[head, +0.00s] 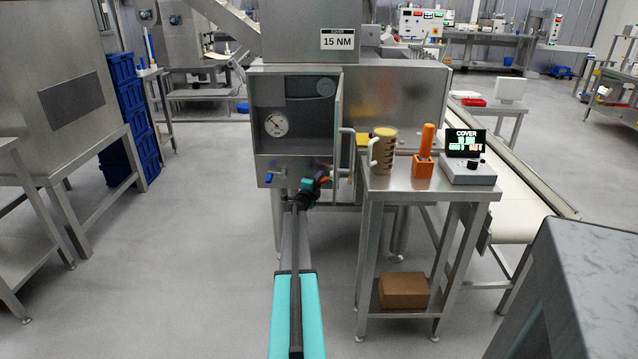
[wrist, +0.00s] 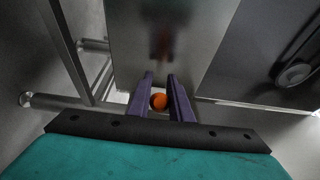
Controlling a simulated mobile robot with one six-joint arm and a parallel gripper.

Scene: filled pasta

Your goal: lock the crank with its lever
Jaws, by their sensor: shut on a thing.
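My gripper (head: 318,183) is at the lower front of the steel machine, below the open compartment. In the wrist view, its two purple fingers (wrist: 160,84) are closed around a round orange knob (wrist: 158,101). The knob also shows as a small orange spot at the fingertips in the head view (head: 325,180). I cannot tell whether this knob belongs to the lever or the crank. A small blue knob (head: 268,178) sits at the compartment's lower left, apart from my gripper. The rest of the crank mechanism is hidden or too small to make out.
A side table (head: 400,183) at right carries a beige cylinder (head: 384,150), an orange-handled tool (head: 426,142) and a display unit (head: 467,160).

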